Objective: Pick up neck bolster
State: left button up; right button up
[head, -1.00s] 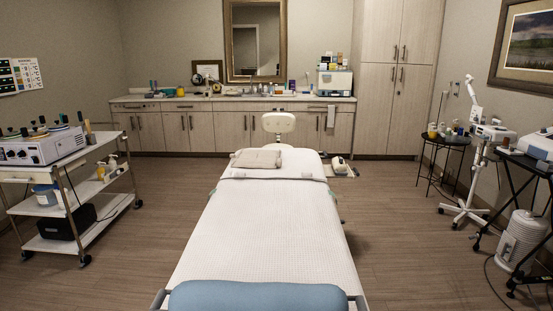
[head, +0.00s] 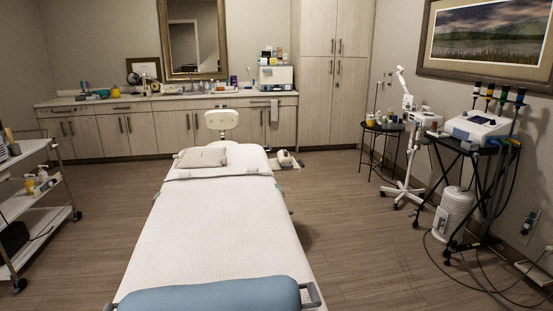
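A blue padded roll (head: 212,295) lies across the near end of the white treatment bed (head: 208,225). Its lower part is cut off by the bottom of the head view. A beige cushion (head: 202,157) lies flat at the far end of the bed. I cannot tell for certain which of these two is the neck bolster. Neither of my grippers shows in the head view.
A white trolley (head: 35,221) stands at the left edge. A black stand (head: 452,152) with a machine, a small round table (head: 383,127) and a white wheeled stand (head: 405,185) are at the right. Cables lie on the floor there.

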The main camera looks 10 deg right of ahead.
aim_at(285, 161)
jog(key=l+z, duration=0.45)
jog(key=i+l+z, duration=0.1)
jog(key=l+z, duration=0.35)
jog(key=i+l+z, duration=0.3)
jog(key=i+l, duration=0.2)
jog(key=l, duration=0.25)
jog(key=i+l+z, duration=0.3)
jog(key=i+l, duration=0.3)
jog(key=i+u, duration=0.75)
jog(key=i+l+u, duration=0.35)
jog(key=i, duration=0.15)
jog(key=i+u, duration=0.25)
jog(key=i, duration=0.35)
jog(key=i+u, duration=0.2)
jog(key=i, duration=0.45)
jog(key=i+l+u, duration=0.25)
jog(key=i, duration=0.35)
jog(key=j, duration=0.1)
